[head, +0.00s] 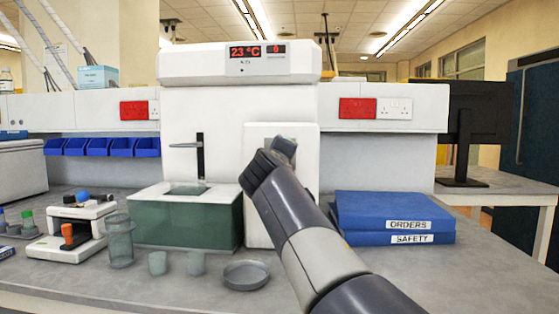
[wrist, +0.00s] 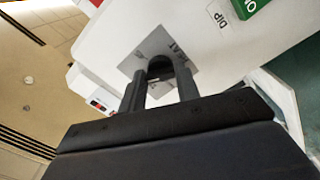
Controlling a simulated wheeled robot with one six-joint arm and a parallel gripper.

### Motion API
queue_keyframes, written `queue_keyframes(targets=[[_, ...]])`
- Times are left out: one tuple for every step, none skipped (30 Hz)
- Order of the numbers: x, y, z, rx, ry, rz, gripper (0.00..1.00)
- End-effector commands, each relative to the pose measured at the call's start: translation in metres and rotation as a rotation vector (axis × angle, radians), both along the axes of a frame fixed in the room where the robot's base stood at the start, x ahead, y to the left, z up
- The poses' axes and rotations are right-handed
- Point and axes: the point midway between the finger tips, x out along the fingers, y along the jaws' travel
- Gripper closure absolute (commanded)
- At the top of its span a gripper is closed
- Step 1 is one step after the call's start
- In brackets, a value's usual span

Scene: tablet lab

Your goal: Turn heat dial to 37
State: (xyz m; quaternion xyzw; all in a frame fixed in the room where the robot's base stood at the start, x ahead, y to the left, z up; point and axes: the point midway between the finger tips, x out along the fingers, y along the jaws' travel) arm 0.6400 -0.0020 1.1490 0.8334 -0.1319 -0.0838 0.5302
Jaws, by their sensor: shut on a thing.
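The heat dial (wrist: 160,66) is a dark round knob on a grey marked plate (wrist: 186,47) on the white machine's front, in the wrist view. My gripper (wrist: 160,82) has one finger on each side of the dial and is shut on it. The dial's pointer and scale numbers are not readable. In the head view my arm hides the dial and the gripper's fingertips. The display (head: 258,51) on top of the white machine (head: 238,95) reads 23 °C, with a red 0 beside it.
A green-walled bath (head: 184,220) stands left of my arm. Glass beakers (head: 158,263) and a shallow dish (head: 246,275) stand in front. Blue binders (head: 392,217) lie to the right.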

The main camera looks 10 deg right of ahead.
Motion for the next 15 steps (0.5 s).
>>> queue_keyframes(targets=[[0.0003, -0.0005, -0.0016, 0.000, 0.003, -0.002, 0.68], [0.0003, -0.0005, -0.0016, 0.000, 0.003, -0.002, 0.66], [0.0003, -0.0004, -0.0015, 0.000, 0.003, -0.002, 0.63], [0.0003, -0.0005, -0.0014, 0.000, 0.003, -0.002, 0.60], [0.0002, -0.0004, -0.0012, 0.000, 0.003, -0.002, 0.58], [0.0002, -0.0003, -0.0011, 0.000, 0.002, -0.001, 0.54], [0.0002, -0.0004, -0.0010, 0.000, 0.002, -0.001, 0.52], [0.0001, -0.0003, -0.0009, 0.000, 0.002, -0.001, 0.50], [0.0001, -0.0003, -0.0008, 0.000, 0.002, -0.001, 0.47], [0.0001, -0.0003, -0.0008, -0.001, 0.002, 0.000, 0.47], [0.0001, -0.0003, -0.0007, -0.001, 0.002, 0.000, 0.47], [0.0000, -0.0002, -0.0005, -0.001, 0.002, 0.000, 0.47], [0.0000, -0.0002, -0.0005, -0.001, 0.002, 0.000, 0.47], [0.0000, -0.0002, -0.0005, -0.001, 0.001, -0.001, 0.47], [-0.0001, -0.0001, -0.0004, -0.001, 0.001, -0.001, 0.47]])
